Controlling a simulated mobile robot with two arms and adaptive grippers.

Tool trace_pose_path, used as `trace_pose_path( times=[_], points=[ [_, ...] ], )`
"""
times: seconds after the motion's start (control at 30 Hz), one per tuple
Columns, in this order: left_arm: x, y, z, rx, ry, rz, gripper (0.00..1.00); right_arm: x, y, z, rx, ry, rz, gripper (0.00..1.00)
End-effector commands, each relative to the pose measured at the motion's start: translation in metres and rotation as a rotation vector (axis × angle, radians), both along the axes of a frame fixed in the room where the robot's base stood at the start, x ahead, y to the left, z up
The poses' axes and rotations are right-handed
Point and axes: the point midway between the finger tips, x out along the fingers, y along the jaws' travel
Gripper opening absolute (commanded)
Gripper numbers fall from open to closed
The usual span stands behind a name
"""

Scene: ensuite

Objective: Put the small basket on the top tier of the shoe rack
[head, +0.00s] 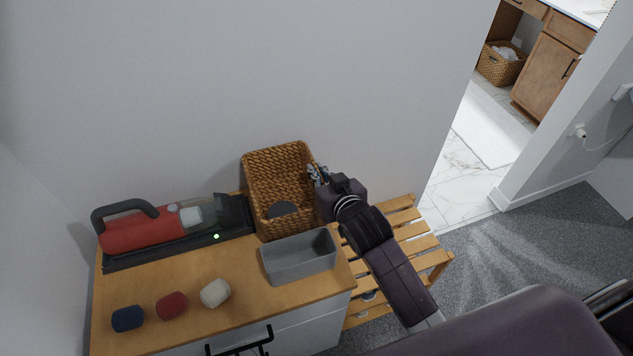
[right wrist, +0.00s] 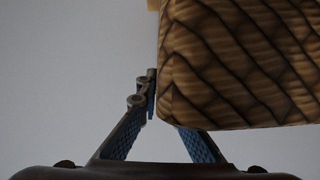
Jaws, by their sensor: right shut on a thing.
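The small woven brown basket (head: 262,178) is upright at the back, by the right end of the wooden cabinet top and the left end of the shoe rack. A dark grey rounded shape shows inside it. My right gripper (head: 318,175) is shut on the basket's right wall. In the right wrist view the basket (right wrist: 240,65) fills the upper right, with a finger (right wrist: 150,95) beside its wall. The other finger is partly hidden by it. The slatted wooden shoe rack (head: 415,243) stands right of the cabinet, partly under my right arm. My left gripper is out of view.
The cabinet top (head: 245,295) holds a grey bin (head: 300,262) just in front of the basket, a red handheld vacuum (head: 140,230) in a black tray, and blue, red and white rolls (head: 172,305). The wall is close behind. A doorway opens at right.

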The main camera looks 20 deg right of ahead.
Motion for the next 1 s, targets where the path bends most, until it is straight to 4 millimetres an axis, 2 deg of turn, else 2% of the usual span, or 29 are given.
trace_pose_path(
  times=[0.17,0.4,0.8,0.83,0.97,1.0],
  points=[
    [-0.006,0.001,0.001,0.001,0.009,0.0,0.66,0.001,0.0,-0.011,0.003,-0.006,-0.002,0.0],
    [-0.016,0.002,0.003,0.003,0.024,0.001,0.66,0.001,0.0,-0.042,0.003,-0.004,-0.001,0.0],
    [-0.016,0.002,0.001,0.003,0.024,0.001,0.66,0.001,0.0,-0.048,0.003,-0.007,-0.001,0.0],
    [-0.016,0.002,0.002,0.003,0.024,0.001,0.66,0.0,0.0,-0.05,0.001,-0.002,-0.001,0.09],
    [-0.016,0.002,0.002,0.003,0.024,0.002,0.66,0.0,0.0,-0.05,0.001,-0.002,-0.001,0.23],
    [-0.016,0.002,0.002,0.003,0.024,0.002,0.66,0.0,0.0,-0.05,0.001,-0.002,-0.001,0.23]
  ],
)
